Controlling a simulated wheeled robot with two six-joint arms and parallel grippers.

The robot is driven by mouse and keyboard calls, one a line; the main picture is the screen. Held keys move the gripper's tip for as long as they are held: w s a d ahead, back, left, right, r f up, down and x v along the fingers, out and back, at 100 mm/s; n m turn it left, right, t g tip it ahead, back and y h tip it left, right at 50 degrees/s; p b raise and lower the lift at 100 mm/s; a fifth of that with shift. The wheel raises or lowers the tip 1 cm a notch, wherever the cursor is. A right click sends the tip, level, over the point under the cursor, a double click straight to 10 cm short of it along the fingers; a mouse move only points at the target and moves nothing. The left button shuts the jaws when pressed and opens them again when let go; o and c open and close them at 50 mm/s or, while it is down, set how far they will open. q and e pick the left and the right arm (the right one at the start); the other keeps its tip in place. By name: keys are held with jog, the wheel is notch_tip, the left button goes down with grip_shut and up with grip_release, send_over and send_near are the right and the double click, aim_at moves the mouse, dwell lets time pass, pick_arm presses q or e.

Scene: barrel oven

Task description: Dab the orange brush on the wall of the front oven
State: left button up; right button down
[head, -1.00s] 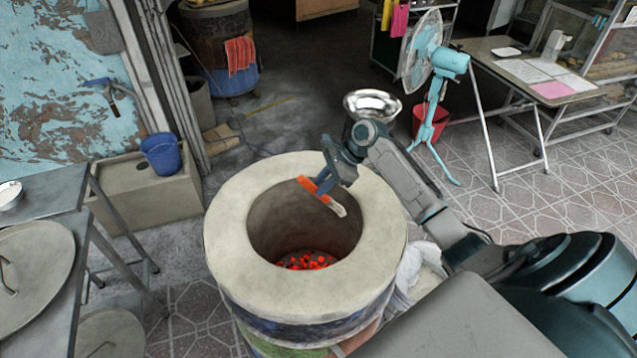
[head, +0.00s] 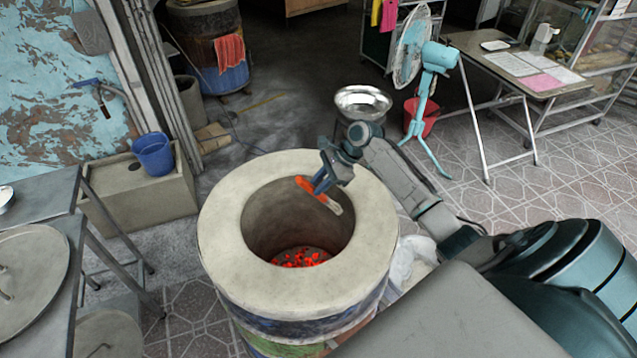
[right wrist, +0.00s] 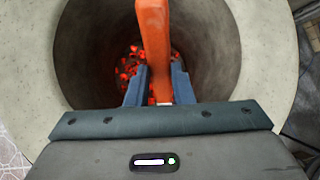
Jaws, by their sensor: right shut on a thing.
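The orange brush (head: 306,186) is tilted over the mouth of the front oven, with its pale bristle end (head: 334,208) toward the lower right. My right gripper (head: 322,186) is shut on its orange handle. In the right wrist view the handle (right wrist: 154,40) runs between the two blue fingers (right wrist: 158,84). The front oven (head: 222,240) is a round barrel with a thick pale rim and red glowing coals (head: 302,257) at its bottom. I cannot tell whether the bristles touch the inner wall. My left gripper is not in view.
A metal bowl (head: 362,101) is behind my right wrist. A second barrel with a red cloth (head: 230,54) stands at the back. A blue bucket (head: 153,154) and a table with a round lid (head: 32,270) are at left. A blue fan (head: 428,90) stands at right.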

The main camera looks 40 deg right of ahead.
aim_at(306, 181)
jog(key=shift+s+d+p, duration=0.1)
jog(key=shift+d+p, duration=0.3)
jog(key=shift+d, duration=0.15)
dwell(0.5)
jog(key=a+r+p, duration=0.2)
jog(key=p, duration=0.2)
jog(key=shift+a+r, duration=0.15)
jog(key=shift+w+a+r+p, duration=0.25)
jog(key=shift+a+r+p, duration=0.25)
jog(key=shift+a+p, duration=0.5)
jog(key=shift+d+r+p, duration=0.15)
jog(key=shift+r+p, duration=0.2)
jog(key=shift+p, duration=0.15)
notch_tip(306, 181, up, 2)
jog(key=p, duration=0.2)
jog(key=shift+r+p, duration=0.25)
jog(key=shift+p, duration=0.15)
jog(key=shift+r+b, duration=0.25)
jog(key=shift+b, duration=0.3)
notch_tip(306, 181, up, 6)
